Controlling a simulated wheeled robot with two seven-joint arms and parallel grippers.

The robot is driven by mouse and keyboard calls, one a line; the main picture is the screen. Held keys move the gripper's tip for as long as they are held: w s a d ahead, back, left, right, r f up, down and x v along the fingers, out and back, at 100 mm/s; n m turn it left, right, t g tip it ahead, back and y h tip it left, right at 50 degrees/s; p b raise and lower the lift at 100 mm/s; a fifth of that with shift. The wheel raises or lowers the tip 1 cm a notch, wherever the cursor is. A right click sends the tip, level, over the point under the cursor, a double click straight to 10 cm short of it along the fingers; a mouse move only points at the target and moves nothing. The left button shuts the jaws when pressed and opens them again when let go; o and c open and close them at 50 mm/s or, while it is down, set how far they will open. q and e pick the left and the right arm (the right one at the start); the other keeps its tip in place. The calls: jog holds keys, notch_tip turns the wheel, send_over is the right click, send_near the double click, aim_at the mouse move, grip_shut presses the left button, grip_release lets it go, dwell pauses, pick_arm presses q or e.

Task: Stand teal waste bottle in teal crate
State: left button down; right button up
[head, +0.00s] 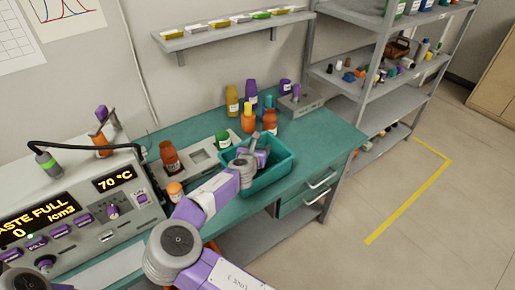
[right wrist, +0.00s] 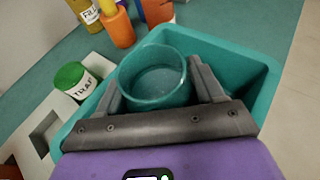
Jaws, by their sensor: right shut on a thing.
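The teal waste bottle (right wrist: 155,90) shows in the right wrist view as a round, open-topped teal vessel, seen from above. My right gripper (right wrist: 160,88) is shut on it, one finger on each side. In the head view the gripper (head: 258,155) is at the teal crate (head: 270,182), within its outline. The bottle looks about upright, its rim level with the gripper. Its base is hidden, so I cannot tell whether it touches the crate floor. The crate's wall also shows in the right wrist view (right wrist: 262,85). My left gripper is not in view.
A green-lidded jar (head: 223,140) and a brown-red bottle (head: 169,155) stand on a grey rack (head: 200,158) left of the crate. Orange bottles (head: 248,120) stand just behind it. A control panel (head: 75,220) fills the left. Teal bench (head: 325,135) is clear at right.

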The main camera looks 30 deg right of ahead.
jog(key=o, duration=1.3)
jog(key=p+v, duration=0.2)
jog(key=v, duration=1)
jog(key=shift+w+r, duration=0.15)
